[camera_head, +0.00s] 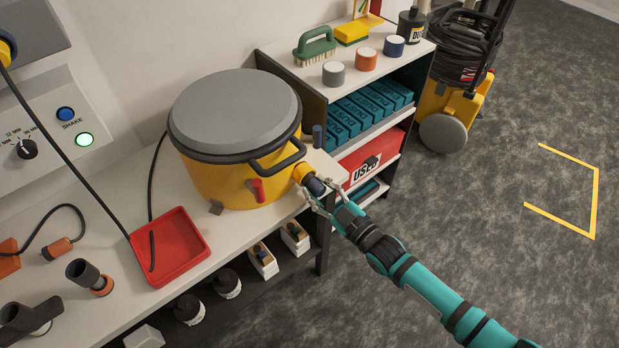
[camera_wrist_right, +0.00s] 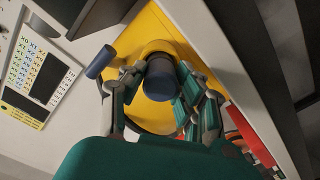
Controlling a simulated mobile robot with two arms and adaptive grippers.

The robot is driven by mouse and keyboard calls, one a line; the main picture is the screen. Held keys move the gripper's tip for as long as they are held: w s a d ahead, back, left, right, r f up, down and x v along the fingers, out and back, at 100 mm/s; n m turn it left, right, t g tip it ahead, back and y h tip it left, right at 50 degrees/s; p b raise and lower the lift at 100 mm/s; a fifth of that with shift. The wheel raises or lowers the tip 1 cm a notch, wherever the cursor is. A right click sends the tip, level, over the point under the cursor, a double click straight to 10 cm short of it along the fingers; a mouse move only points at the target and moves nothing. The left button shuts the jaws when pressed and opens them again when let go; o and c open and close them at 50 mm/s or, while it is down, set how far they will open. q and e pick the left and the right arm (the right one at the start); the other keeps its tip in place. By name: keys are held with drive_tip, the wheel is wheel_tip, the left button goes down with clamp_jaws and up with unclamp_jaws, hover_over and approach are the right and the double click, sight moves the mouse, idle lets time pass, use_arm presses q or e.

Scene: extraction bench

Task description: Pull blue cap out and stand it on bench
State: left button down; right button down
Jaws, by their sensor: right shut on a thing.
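The dark blue cap (camera_head: 315,187) sits at the mouth of the yellow port (camera_head: 302,173) on the right side of the yellow tub (camera_head: 230,180). My right gripper (camera_head: 318,194) is shut on the cap from the right. In the right wrist view the round end of the cap (camera_wrist_right: 161,80) shows between the fingers of my right gripper (camera_wrist_right: 157,92), with the yellow tub (camera_wrist_right: 130,45) behind it. How deep the cap sits in the port is hidden. The white bench (camera_head: 195,235) carries the tub. My left gripper is not in view.
A small dark blue cylinder (camera_head: 318,136) stands on the bench behind the port. A red tray (camera_head: 180,235) lies left of the tub. Bare bench near the port is narrow.

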drive_tip(key=shift+p+v, duration=1.2)
drive_tip(key=shift+v, duration=1.55)
drive_tip(key=shift+s+r, duration=0.1)
